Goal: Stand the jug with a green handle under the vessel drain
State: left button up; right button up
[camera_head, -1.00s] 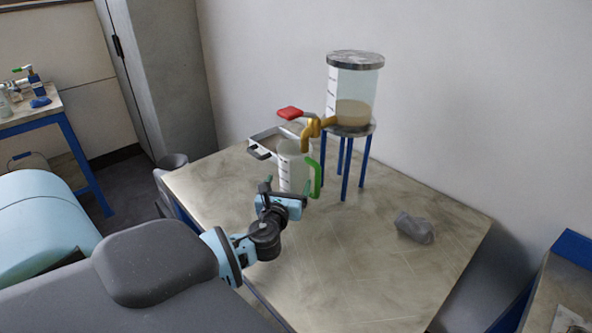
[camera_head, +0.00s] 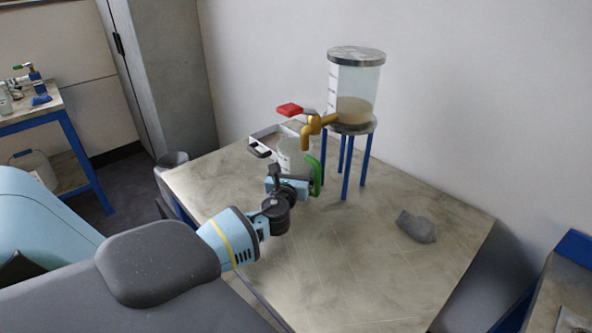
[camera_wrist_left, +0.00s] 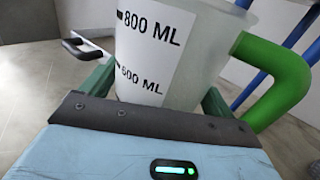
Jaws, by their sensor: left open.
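The jug (camera_head: 291,157) is whitish and translucent, upright on the table, with a green handle (camera_head: 317,174) on its right. The vessel (camera_head: 357,92) stands on a blue-legged stand and holds a tan layer. Its brass drain tap (camera_head: 312,128) with a red lever (camera_head: 290,109) points down over the jug's right rim in the head view; exact alignment is unclear. My left gripper (camera_head: 288,183) is open at the jug's near side. In the left wrist view its fingers (camera_wrist_left: 158,100) lie either side of the jug's marked body (camera_wrist_left: 165,55). My right gripper is out of view.
A grey crumpled lump (camera_head: 416,226) lies on the table's right side. The table's (camera_head: 340,260) front and middle are clear. A bin (camera_head: 172,163) stands beyond the left edge.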

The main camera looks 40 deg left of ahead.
pick_arm(q)
jog(key=c, duration=0.8)
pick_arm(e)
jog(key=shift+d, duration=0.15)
pick_arm(q)
jog(key=shift+r, duration=0.15)
jog(key=shift+r, duration=0.3)
notch_tip(320, 180, up, 4)
jog(key=shift+f+p, duration=0.2)
jog(key=shift+p, duration=0.3)
send_near(295, 156)
jog(key=shift+s+d+f, duration=0.2)
jog(key=shift+s+f, duration=0.75)
jog(key=shift+s+d+f, duration=0.15)
jog(key=shift+s+f, duration=0.8)
jog(key=shift+s, duration=0.05)
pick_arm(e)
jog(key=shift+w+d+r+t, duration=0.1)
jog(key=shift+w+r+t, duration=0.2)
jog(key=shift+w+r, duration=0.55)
